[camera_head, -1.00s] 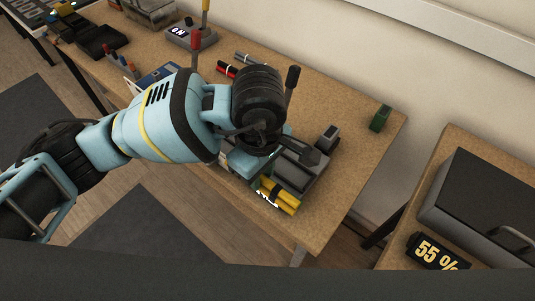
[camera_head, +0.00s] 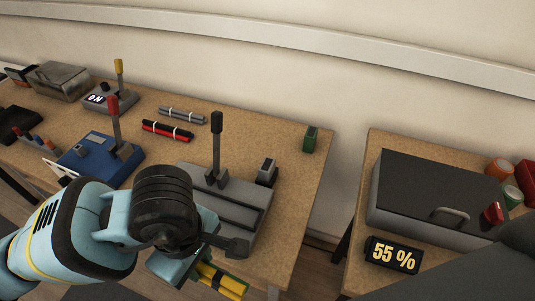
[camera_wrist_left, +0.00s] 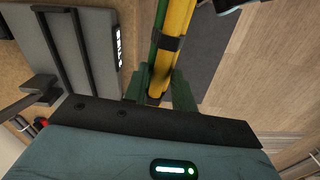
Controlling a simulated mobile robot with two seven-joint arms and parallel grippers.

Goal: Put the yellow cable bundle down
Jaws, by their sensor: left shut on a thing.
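The yellow cable bundle (camera_head: 222,281) shows partly in the head view, low in front of the grey lever device. In the left wrist view the bundle (camera_wrist_left: 177,35) has a dark band around it and runs up out of the picture. My left gripper (camera_wrist_left: 160,88) is shut on it, with a dark green finger on each side. In the head view the left gripper (camera_head: 185,268) is partly hidden by my own wrist. The bundle is near the table's front edge; whether it touches anything below cannot be told. My right gripper is not in view.
The grey lever device (camera_head: 245,195) stands beside my left wrist. A blue lever device (camera_head: 85,160), red cables (camera_head: 167,131) and grey cables (camera_head: 182,115) are on the wooden table. A small green block (camera_head: 310,140) sits at its right end. A gap separates the right table with a grey case (camera_head: 435,190).

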